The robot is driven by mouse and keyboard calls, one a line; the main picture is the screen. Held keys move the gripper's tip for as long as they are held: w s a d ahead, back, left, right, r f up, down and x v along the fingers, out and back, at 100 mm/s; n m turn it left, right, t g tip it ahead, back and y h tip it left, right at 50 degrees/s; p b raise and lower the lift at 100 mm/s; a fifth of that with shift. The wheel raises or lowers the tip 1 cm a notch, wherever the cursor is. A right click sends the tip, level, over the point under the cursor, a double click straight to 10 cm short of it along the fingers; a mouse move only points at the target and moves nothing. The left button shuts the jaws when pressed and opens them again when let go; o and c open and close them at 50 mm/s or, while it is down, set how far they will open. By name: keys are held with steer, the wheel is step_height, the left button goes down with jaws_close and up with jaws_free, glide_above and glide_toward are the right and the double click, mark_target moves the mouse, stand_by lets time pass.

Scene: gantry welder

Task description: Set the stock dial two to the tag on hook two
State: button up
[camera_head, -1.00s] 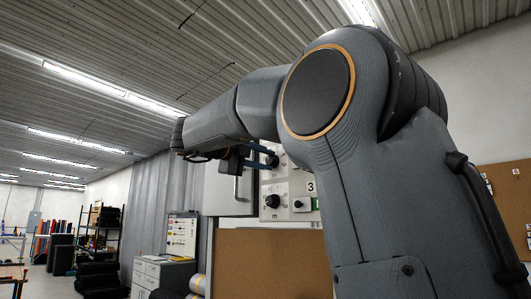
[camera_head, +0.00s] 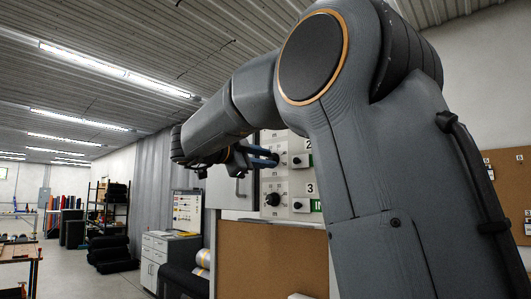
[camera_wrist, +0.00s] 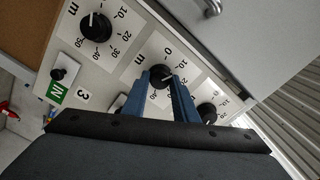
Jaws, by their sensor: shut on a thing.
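In the wrist view, my gripper (camera_wrist: 160,88) has its two blue fingers closed around the black knob of the middle dial (camera_wrist: 160,75). Its white scale plate runs from 0 upward, and the fingers hide part of the knob and scale. A white pointer mark shows on the knob, but I cannot read its exact setting. In the head view, my gripper (camera_head: 264,160) reaches the panel (camera_head: 284,212) above the dial of row 3 (camera_head: 273,199). I cannot make out which tag hangs on hook two.
The dial beside the 3 plate (camera_wrist: 95,30) and another dial (camera_wrist: 207,112) flank the held one. A small switch knob (camera_wrist: 65,68) sits by a green IN label (camera_wrist: 56,92). A brown board (camera_head: 270,260) stands below the panel. A grey cabinet (camera_head: 160,258) stands left.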

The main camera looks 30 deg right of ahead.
steer(key=shift+n, duration=0.3)
steer(key=o, duration=1.1)
steer(key=shift+c, duration=0.2)
steer(key=b+v, duration=0.3)
steer(key=v, duration=0.5)
steer(key=shift+w+d, duration=0.1)
